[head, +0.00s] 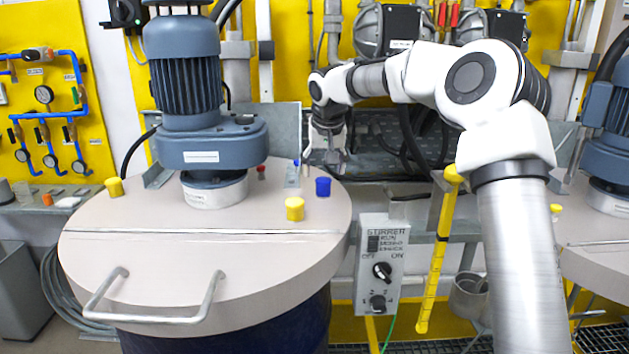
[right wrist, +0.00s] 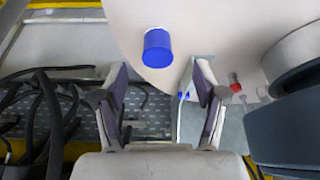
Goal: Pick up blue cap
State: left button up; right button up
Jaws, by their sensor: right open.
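The blue cap (head: 323,187) stands on the drum lid (head: 130,265), near its right back edge. In the right wrist view the blue cap (right wrist: 157,48) lies beyond the fingertips, roughly between them sideways. My right gripper (head: 335,168) is open and empty, behind and a little above the cap in the head view, apart from it. The two spread fingers also show in the right wrist view (right wrist: 160,82). My left gripper is not in view.
Yellow caps (head: 294,209) (head: 115,187) and a red cap (head: 262,172) stand on the lid. A small clear item with a blue top (head: 293,175) is close to the blue cap. The stirrer motor (head: 185,80) rises behind. A yellow post (head: 437,250) stands right of the switch box (head: 381,270).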

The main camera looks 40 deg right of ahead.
aim_at(324, 180)
jog(key=shift+d+f, duration=0.2)
jog(key=shift+f, duration=0.15)
jog(key=p+x, duration=0.1)
jog(key=x, duration=0.3)
jog(key=shift+w+d+f+p, duration=0.25)
jog(key=shift+w+p, duration=0.1)
jog(key=shift+w, duration=0.1)
jog(key=shift+w+f, duration=0.15)
jog(key=shift+f, duration=0.1)
jog(key=shift+s+r, duration=0.1)
jog(key=shift+s, duration=0.1)
jog(key=shift+c, duration=0.4)
jog(key=shift+s+r, duration=0.1)
jog(key=c, duration=0.5)
jog(key=shift+a, duration=0.1)
jog(key=c, duration=0.4)
